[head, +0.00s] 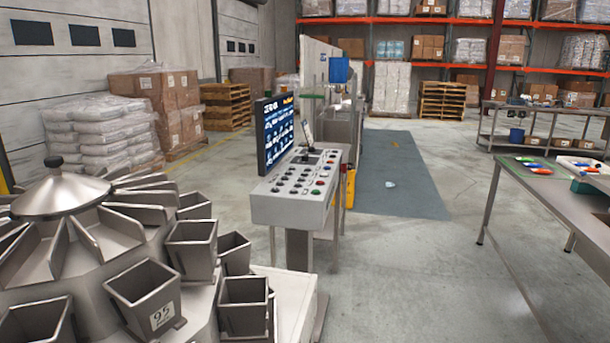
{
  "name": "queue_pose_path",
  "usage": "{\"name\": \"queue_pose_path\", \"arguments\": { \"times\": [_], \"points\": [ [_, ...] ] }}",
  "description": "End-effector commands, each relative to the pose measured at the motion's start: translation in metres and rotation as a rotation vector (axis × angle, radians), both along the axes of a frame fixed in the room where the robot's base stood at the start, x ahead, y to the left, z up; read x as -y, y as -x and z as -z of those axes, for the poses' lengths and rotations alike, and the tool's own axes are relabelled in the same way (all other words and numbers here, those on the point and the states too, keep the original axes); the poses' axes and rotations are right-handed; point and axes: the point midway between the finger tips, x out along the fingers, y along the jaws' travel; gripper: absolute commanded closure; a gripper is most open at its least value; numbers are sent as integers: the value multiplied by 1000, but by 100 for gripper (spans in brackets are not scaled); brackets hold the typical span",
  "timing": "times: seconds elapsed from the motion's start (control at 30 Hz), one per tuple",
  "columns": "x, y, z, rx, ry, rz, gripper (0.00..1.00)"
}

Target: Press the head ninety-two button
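A grey control console (290,212) stands near the middle of the head view, with several small dark, red and green buttons on its sloped top. Their labels are too small to read, so I cannot tell which button is head ninety-two. A steel multihead weigher (62,192) with a cone top and open buckets fills the lower left. Its front bucket (145,287) carries a white number label (162,316) that looks like 92 or 95. My gripper is not in view.
A dark screen (275,132) rises behind the console's left side. A steel table (560,195) stands at right with small coloured items on it. Wrapped pallets (95,135) line the left wall. The floor (410,255) between console and table is clear.

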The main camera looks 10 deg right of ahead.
Motion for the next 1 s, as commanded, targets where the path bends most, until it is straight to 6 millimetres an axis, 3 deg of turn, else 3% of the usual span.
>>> {"name": "queue_pose_path", "arguments": {
  "times": [0.53,1.0],
  "points": [
    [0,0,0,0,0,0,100],
    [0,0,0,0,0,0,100]
  ]
}}
